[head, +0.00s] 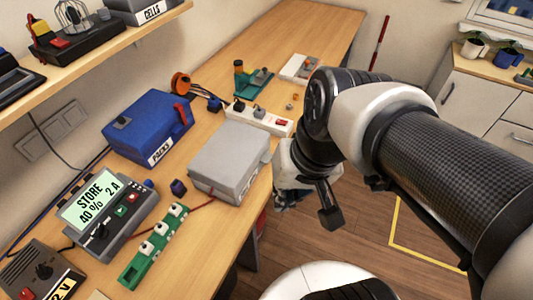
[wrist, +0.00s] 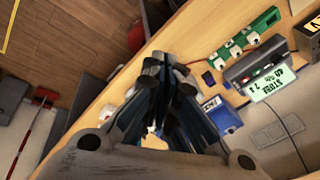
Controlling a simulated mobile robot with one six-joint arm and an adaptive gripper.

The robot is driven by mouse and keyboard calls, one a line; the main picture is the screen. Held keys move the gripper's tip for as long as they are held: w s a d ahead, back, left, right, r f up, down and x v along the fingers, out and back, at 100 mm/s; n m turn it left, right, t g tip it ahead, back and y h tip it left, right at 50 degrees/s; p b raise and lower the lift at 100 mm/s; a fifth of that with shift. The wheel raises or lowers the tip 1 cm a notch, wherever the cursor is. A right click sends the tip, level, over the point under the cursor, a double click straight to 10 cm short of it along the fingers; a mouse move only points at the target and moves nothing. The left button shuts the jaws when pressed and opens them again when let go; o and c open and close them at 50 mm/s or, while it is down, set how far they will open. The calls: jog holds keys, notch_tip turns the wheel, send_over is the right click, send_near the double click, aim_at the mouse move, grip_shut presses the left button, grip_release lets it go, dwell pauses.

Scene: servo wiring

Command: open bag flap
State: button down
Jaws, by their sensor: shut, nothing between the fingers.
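The blue bag (head: 148,128) labelled PACKS lies on the bench at the left in the head view, with a red strap or handle (head: 181,113) at its right end. Its top looks closed. In the wrist view part of the blue bag (wrist: 222,117) shows to the right of my fingers, partly hidden by them. My gripper (head: 290,196) is beyond the bench's front edge, beside the grey box and apart from the bag. It is shut and empty; its dark fingers (wrist: 168,76) fill the middle of the wrist view.
A grey box (head: 228,160) stands between the bag and my gripper. A charger (head: 110,220), a green board (head: 153,245) and a white power strip (head: 258,117) are on the bench. A shelf (head: 110,45) overhangs the back left.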

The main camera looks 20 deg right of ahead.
jog(key=w+d+f+m+y, duration=0.3)
jog(key=w+f+m+y, duration=0.4)
jog(key=w+f+m, duration=0.35)
jog(key=w+d+f+m+t+y+b, duration=0.1)
jog(key=w+d+f+m+t, duration=0.3)
jog(key=d+f+m, duration=0.25)
jog(key=w+d+f+m+t+b, duration=0.1)
jog(key=w+d+f+m+t, duration=0.3)
jog(key=d+f+m, duration=0.3)
jog(key=x, duration=0.3)
jog(key=b+x, duration=0.1)
jog(key=x, duration=0.3)
jog(key=s+b+x, duration=0.1)
jog(key=x, duration=0.2)
jog(key=shift+w+a+f, duration=0.2)
jog(key=shift+a+f, duration=0.15)
jog(key=shift+a, duration=0.1)
jog(key=shift+r, duration=0.1)
